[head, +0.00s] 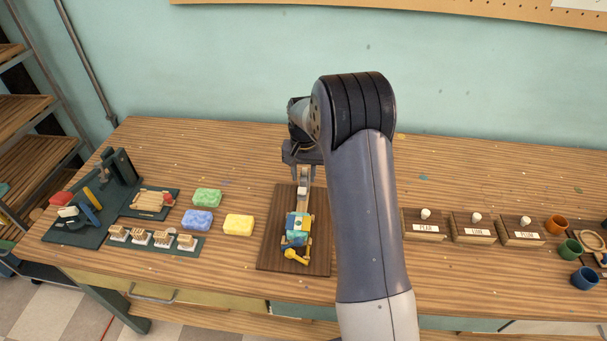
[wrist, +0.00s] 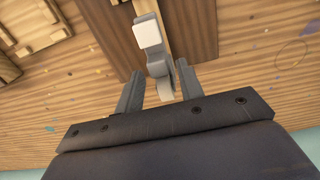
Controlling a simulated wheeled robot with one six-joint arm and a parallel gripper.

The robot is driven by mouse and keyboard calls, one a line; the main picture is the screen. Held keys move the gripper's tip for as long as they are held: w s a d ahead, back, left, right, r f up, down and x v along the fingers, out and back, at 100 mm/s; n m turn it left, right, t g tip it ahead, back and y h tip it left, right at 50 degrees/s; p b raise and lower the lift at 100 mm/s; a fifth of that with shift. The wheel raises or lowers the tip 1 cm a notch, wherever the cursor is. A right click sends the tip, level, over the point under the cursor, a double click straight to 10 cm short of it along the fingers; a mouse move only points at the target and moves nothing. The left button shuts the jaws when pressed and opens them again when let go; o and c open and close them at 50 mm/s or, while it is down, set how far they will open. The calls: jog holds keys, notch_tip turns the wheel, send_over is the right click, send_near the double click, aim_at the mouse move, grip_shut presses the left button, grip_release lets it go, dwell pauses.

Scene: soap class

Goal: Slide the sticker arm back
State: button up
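The sticker device stands on a dark brown board (head: 265,250) in the middle of the bench in the head view. Its pale wooden sticker arm (head: 304,175) runs back toward the wall, with a white block (head: 302,190) on it. Blue, yellow and teal parts (head: 298,225) and a yellow knob (head: 296,256) sit at the near end. My gripper (wrist: 160,72) is open in the wrist view, a finger on each side of a curved grey piece below the white block (wrist: 147,34). Gaps show beside it. In the head view my arm partly hides the gripper.
Green (head: 207,197), blue (head: 197,220) and yellow (head: 238,225) soap bars lie left of the board. A dark green cutting stand (head: 118,165) is farther left. Labelled boxes (head: 424,226) and cups (head: 584,278) stand at right. Bench behind the soaps is mostly clear.

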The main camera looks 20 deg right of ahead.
aim_at(302, 187)
jog(key=shift+o, duration=0.4)
jog(key=shift+r, duration=0.1)
notch_tip(302, 187, up, 11)
jog(key=b, duration=0.1)
jog(key=shift+f, duration=0.2)
jog(key=shift+s, duration=0.1)
notch_tip(302, 187, down, 11)
jog(key=shift+r+p, duration=0.1)
jog(key=shift+p, duration=0.5)
jog(key=shift+s+a, duration=0.25)
jog(key=shift+s, duration=0.1)
jog(key=shift+s+a+b, duration=0.2)
jog(key=shift+s, duration=0.3)
jog(key=shift+s+a+b, duration=0.15)
jog(key=shift+s+a, duration=0.05)
jog(key=shift+s, duration=0.3)
